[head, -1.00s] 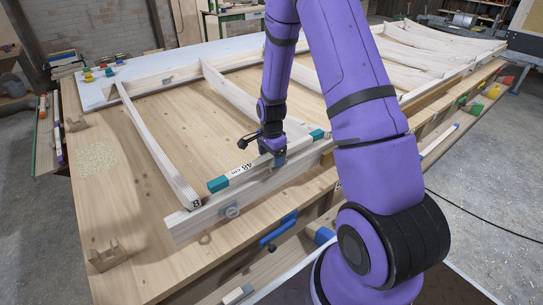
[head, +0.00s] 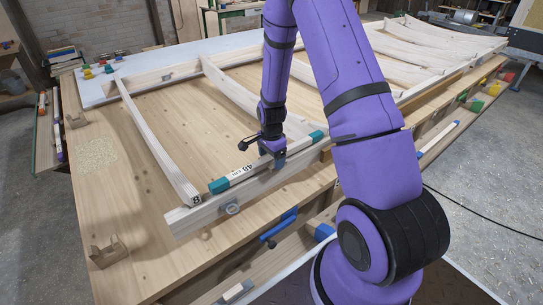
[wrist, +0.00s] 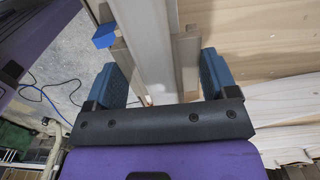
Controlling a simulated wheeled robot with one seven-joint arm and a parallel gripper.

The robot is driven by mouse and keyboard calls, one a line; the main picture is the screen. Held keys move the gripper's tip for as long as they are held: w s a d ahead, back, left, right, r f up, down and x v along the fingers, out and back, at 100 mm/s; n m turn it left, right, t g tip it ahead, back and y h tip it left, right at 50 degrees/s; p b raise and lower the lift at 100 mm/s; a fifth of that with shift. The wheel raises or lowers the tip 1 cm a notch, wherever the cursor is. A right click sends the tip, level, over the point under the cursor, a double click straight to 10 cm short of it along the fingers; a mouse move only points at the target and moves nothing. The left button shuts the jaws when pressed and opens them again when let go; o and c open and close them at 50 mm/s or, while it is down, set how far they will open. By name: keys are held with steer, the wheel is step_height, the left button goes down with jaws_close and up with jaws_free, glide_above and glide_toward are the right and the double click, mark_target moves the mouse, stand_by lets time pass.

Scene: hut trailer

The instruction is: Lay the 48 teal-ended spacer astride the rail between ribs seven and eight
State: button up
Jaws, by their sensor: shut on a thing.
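The spacer (head: 238,177) is a pale bar marked 48 with teal ends. It lies along the line of the near rail (head: 204,213), its left end beside the foot of rib eight (head: 158,143) and its right end by the near end of the adjacent rib (head: 238,97). My gripper (head: 272,157) is shut on the spacer near its middle. I cannot tell whether the spacer touches the rail. In the wrist view, a pale wooden length (wrist: 146,40) runs between my two blue fingers; small brown blocks flank it. The teal ends are not in that view.
A blue-handled clamp (head: 280,226) is at the bench front below the rail. A round metal fitting (head: 232,207) sits on the rail's face. A wooden cradle (head: 108,252) stands at the bench's near left corner. Bare bench top (head: 125,200) lies left of rib eight.

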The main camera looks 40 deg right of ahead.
steer(key=shift+f, duration=0.65)
stand_by(0.8)
steer(key=o, duration=1.2)
step_height(320, 180, up, 11)
steer(key=shift+f, duration=0.1)
